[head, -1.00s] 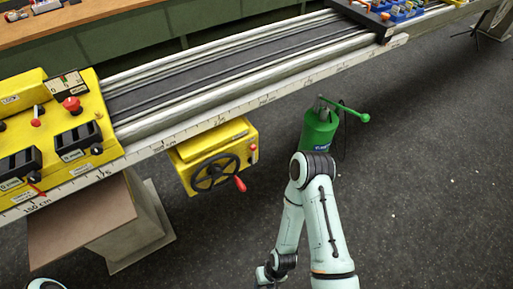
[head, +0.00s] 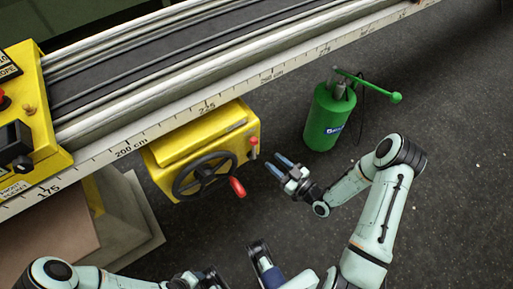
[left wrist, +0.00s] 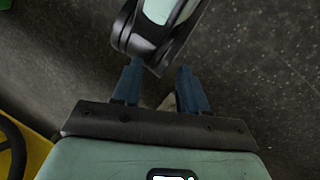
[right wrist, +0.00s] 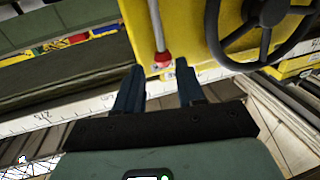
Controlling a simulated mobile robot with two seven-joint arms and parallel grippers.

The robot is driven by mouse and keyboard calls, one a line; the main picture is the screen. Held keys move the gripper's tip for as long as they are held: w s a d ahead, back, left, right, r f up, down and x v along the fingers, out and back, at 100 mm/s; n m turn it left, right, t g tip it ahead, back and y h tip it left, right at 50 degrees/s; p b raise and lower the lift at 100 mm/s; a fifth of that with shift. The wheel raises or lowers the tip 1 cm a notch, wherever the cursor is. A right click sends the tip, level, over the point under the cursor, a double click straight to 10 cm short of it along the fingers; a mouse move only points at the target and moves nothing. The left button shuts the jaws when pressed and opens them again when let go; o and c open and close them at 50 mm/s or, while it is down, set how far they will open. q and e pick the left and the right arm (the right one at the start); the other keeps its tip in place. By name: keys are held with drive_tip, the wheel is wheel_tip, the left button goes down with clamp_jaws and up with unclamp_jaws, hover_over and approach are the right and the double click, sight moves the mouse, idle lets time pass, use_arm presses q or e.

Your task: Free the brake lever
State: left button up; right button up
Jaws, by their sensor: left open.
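A yellow box (head: 205,150) hangs under the boom rail. The brake lever appears to be the short lever with a red knob (head: 253,142) on the box's right side. My right gripper (head: 278,165) is open and empty, just right of and below this lever. In the right wrist view the red-knobbed lever (right wrist: 162,57) lies in line with the gap between the open fingers (right wrist: 160,70); contact cannot be told. My left gripper (left wrist: 158,85) is open in the left wrist view, with a white and black arm link of mine beyond its fingertips.
A black handwheel with a red handle (head: 237,187) sits on the box front, left of the lever. A green cylinder (head: 326,118) with a green-knobbed lever stands on the floor at right. The long rail (head: 240,85) runs above the box.

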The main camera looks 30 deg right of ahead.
sight(254, 149)
use_arm(q)
drive_tip(key=shift+w+a+f+t+b, duration=0.15)
drive_tip(key=shift+w+a+f+b, duration=0.15)
drive_tip(key=shift+w+f, duration=0.15)
drive_tip(key=shift+w+a+f+t+b, duration=0.2)
drive_tip(key=shift+w+f+b, duration=0.1)
drive_tip(key=shift+w, duration=0.15)
use_arm(e)
drive_tip(key=x, duration=0.9)
drive_tip(key=shift+w, duration=0.3)
drive_tip(key=shift+a+f, duration=0.1)
clamp_jaws()
